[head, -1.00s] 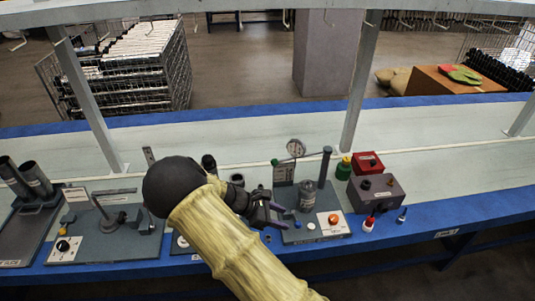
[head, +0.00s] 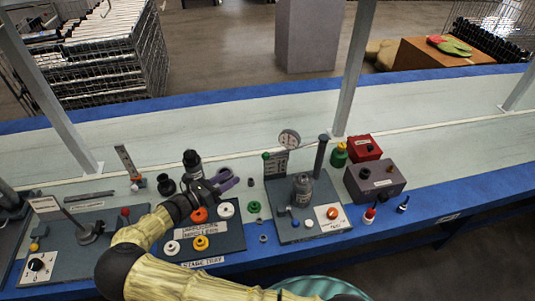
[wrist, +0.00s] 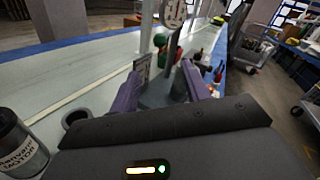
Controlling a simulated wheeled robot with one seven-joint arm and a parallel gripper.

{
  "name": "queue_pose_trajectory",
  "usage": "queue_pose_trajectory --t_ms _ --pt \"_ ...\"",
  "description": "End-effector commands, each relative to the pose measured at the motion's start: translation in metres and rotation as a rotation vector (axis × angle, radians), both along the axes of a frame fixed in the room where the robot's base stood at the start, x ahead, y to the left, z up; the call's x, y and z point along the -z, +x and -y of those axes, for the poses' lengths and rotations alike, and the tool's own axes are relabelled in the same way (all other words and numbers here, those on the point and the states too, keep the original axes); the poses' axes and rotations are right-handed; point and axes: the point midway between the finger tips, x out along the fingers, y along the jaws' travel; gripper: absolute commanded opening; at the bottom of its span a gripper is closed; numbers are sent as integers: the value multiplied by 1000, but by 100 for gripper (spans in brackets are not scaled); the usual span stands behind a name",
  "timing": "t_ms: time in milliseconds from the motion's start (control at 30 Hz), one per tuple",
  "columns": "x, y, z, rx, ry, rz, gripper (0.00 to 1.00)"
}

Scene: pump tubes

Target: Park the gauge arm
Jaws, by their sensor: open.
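The gauge arm carries a round white dial gauge (head: 289,138) near the top of a dark post (head: 321,155) on the pump station base (head: 283,228). A green knob (head: 266,156) is at its left end. My gripper (head: 230,181) has purple fingers, is open and empty, and hovers left of the station above the stage tray. In the wrist view the fingers (wrist: 162,88) point toward the station, with the gauge beyond them.
The stage tray (head: 222,243) holds orange, white and yellow round parts. A grey pump vessel (head: 302,188) stands on the station. A grey box (head: 375,181), red box (head: 366,147) and green bottle (head: 339,156) are to the right.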

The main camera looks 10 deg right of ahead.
Motion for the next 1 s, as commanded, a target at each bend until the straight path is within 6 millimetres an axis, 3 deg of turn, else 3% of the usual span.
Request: queue_pose_trajectory --t_ms 133,267,1000 --pt "0 -2 -9 -18 1 0 47" --pt "-1 2 -2 -19 0 0 47" --pt "-2 63 120 0 0 0 47"
